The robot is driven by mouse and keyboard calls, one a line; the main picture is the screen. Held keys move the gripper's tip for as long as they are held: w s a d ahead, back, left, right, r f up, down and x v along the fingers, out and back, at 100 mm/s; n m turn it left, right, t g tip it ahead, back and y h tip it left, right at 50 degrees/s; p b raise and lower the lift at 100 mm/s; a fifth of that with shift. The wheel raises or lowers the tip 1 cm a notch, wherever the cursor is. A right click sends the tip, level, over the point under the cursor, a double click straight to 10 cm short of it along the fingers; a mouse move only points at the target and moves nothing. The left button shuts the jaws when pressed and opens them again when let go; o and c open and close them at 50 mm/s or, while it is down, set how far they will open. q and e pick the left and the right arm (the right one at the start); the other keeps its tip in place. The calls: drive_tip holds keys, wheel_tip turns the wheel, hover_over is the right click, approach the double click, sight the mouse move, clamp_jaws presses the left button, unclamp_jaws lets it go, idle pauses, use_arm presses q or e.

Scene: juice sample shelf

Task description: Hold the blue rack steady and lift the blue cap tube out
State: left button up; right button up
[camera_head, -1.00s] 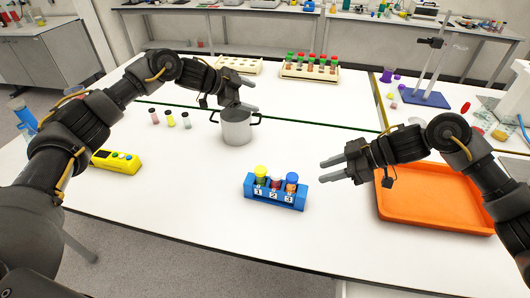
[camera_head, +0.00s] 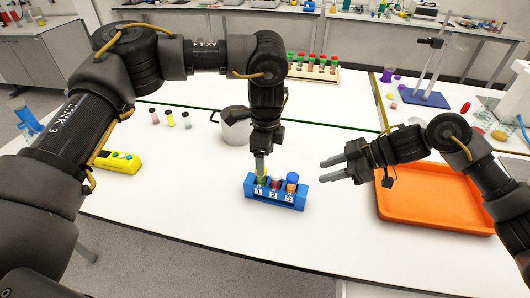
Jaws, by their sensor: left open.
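The blue rack (camera_head: 272,201) stands on the white table, with slots labelled 1, 2 and 3. The blue cap tube (camera_head: 292,181) stands in slot 3 at the right end. A tube with a white and red top (camera_head: 276,183) is in slot 2. The tube in slot 1 (camera_head: 261,182) is mostly hidden behind my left gripper. My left gripper (camera_head: 260,172) points down at the slot 1 end of the rack, open; whether it touches anything is unclear. My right gripper (camera_head: 325,170) is open and empty, to the right of the rack and apart from it.
A grey pot (camera_head: 235,130) stands behind the rack, partly hidden by my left arm. An orange tray (camera_head: 435,198) lies on the right. The table in front of the rack is clear.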

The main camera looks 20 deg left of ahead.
sight(266, 179)
use_arm(q)
wheel_tip(266, 179, down, 10)
drive_tip(key=shift+d+f, duration=0.1)
idle(0.4)
drive_tip(key=c, duration=1.2)
use_arm(e)
drive_tip(key=shift+o, duration=0.4)
